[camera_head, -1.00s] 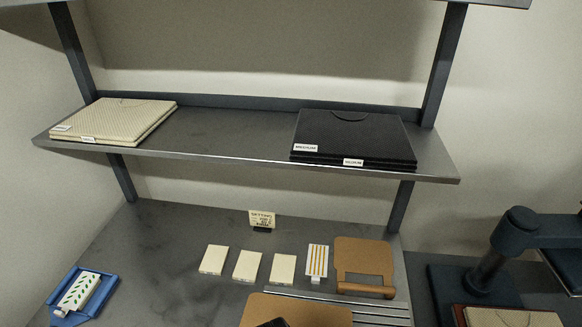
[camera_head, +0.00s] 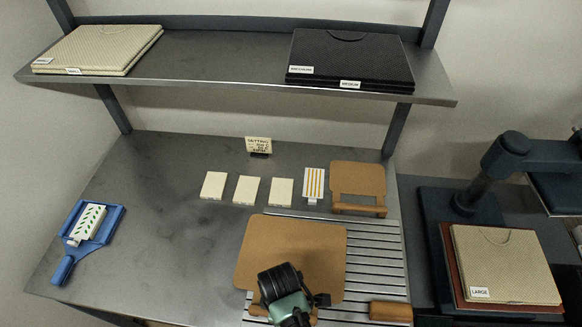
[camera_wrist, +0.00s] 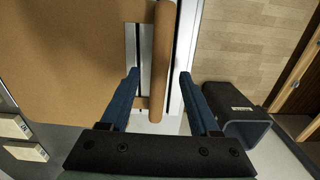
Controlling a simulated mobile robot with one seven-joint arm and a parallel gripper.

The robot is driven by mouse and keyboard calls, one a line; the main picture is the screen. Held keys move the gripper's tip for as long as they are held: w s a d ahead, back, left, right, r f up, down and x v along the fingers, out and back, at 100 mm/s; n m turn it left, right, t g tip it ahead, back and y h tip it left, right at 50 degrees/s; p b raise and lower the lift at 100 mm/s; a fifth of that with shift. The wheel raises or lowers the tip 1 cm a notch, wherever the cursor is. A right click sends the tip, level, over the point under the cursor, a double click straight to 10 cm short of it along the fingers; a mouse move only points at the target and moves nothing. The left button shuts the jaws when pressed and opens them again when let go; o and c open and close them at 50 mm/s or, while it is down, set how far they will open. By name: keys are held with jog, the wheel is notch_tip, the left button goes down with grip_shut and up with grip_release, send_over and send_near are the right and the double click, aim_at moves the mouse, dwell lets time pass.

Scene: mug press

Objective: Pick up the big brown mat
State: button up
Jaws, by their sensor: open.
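The big brown mat (camera_head: 290,240) lies flat on the slatted metal rack in the head view, with my wrist covering part of its front. In the wrist view the mat (camera_wrist: 65,50) fills the upper left, and its rounded brown handle bar (camera_wrist: 163,45) runs along its edge beside a cutout. My gripper (camera_wrist: 159,74) is open, one blue finger on each side of the handle bar's line. I cannot tell whether the fingertips reach down to the bar's level. The fingertips are hidden in the head view.
A smaller brown mat (camera_head: 357,180) with a handle lies behind. A blue tray (camera_head: 100,225) is far left. A press (camera_head: 465,195) holding a cream panel labelled LARGE (camera_head: 505,262) is right. Bare tabletop lies at left.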

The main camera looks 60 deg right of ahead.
jog(key=shift+f, duration=0.85)
grip_shut()
